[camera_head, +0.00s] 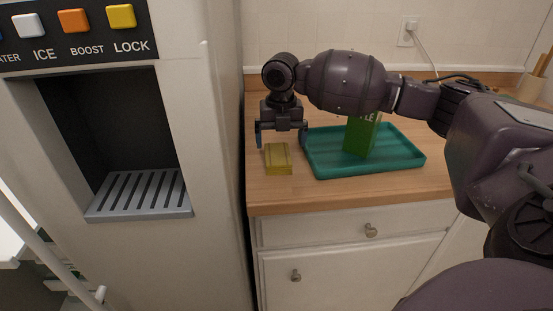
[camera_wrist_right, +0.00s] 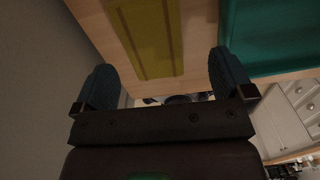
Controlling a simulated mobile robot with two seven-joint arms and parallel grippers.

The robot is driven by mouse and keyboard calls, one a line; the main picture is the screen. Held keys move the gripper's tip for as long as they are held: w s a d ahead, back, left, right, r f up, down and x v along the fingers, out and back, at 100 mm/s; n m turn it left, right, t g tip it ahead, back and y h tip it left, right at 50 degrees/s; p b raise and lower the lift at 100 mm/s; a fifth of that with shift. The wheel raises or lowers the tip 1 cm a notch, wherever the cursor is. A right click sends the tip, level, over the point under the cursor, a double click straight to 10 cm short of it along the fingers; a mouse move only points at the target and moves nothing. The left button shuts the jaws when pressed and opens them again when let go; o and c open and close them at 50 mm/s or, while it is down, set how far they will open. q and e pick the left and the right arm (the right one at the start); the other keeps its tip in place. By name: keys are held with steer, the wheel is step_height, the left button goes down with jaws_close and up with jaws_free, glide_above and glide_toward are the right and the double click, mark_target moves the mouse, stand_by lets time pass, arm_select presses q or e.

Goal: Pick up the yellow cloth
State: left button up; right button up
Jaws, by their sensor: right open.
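The yellow cloth (camera_head: 278,159) is a small folded block lying on the wooden counter near its left end, beside the green tray. In the right wrist view the cloth (camera_wrist_right: 150,35) lies ahead, between the lines of the two fingers. My right gripper (camera_head: 281,138) is open and empty, pointing down just behind and above the cloth, with a finger towards each side of it. Its dark blue fingertips also show in the right wrist view (camera_wrist_right: 164,85). The gripper does not visibly hold the cloth. My left gripper is in neither view.
A green tray (camera_head: 400,160) holding a green box (camera_head: 361,137) stands right of the cloth, close to the right finger. A fridge with a dispenser (camera_head: 205,120) borders the counter on the left. A wall outlet (camera_head: 408,30) with a cord is behind.

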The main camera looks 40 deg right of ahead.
steer(key=f, duration=0.3)
steer(key=f+b, duration=0.1)
steer(key=shift+w+a+f, duration=0.15)
steer(key=shift+w+a, duration=0.05)
steer(key=shift+a, duration=0.1)
steer(key=shift+f, duration=0.35)
steer(key=c, duration=1)
steer(key=shift+r, duration=0.25)
step_height(320, 180, up, 13)
steer(key=p, duration=0.2)
step_height(320, 180, up, 7)
steer(key=p, duration=0.1)
glide_above(278, 153)
steer(key=shift+a+f, duration=0.1)
steer(key=shift+f, duration=0.1)
